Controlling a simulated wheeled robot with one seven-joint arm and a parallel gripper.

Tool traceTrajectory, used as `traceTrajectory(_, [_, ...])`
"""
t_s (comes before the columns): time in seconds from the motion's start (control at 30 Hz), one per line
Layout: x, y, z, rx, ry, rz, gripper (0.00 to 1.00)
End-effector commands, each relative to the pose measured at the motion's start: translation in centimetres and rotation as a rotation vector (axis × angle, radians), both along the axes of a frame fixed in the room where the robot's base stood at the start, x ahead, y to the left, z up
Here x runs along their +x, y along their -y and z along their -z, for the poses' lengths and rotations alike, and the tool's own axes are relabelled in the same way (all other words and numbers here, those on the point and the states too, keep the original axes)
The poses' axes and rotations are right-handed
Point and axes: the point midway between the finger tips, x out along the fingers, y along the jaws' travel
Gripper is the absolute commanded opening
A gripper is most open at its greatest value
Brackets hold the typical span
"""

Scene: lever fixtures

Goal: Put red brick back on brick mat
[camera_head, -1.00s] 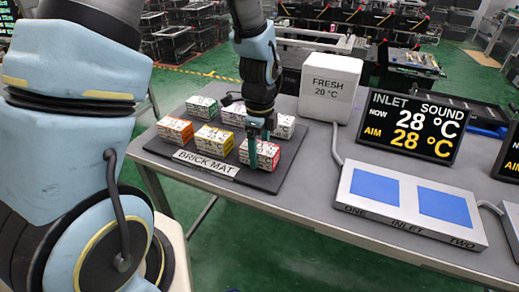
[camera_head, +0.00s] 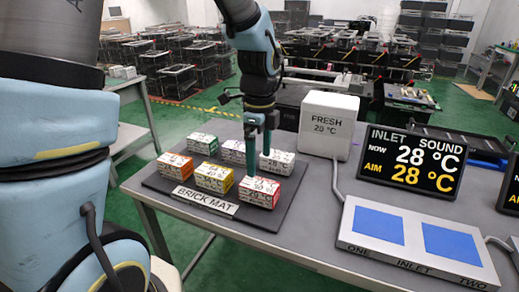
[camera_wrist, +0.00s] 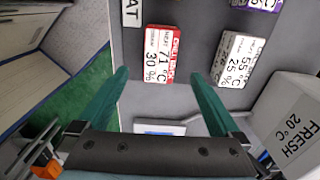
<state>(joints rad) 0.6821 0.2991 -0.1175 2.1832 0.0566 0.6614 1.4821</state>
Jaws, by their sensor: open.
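The red brick (camera_head: 259,192), a white block with a red printed side, lies on the front right part of the brick mat (camera_head: 236,218). It also shows in the wrist view (camera_wrist: 161,56), in line with the gap between my fingers. My gripper (camera_head: 259,165) is open and empty, with its two teal fingers pointing down just above the red brick. In the wrist view the gripper (camera_wrist: 158,74) has its fingers wide apart, one on each side of the brick.
Orange (camera_head: 175,166), yellow (camera_head: 214,177), green (camera_head: 202,144), purple (camera_head: 233,151) and white (camera_head: 277,161) bricks share the mat. A white FRESH box (camera_head: 327,124) stands behind right. The inlet fixture (camera_head: 411,240) has two bare blue pads. The display (camera_head: 411,160) reads NOW 28 °C, AIM 28 °C.

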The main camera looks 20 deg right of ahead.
Motion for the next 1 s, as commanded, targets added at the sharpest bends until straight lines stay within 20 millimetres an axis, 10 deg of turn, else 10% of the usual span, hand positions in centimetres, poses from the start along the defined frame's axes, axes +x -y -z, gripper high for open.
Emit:
traceTrajectory(0.47, [0.4, -0.9, -2.4, -0.002, 0.002, -0.065, 1.00])
traceTrajectory(1.0, [2.3, -22.3, -0.8, -0.126, 0.055, -1.887, 1.00])
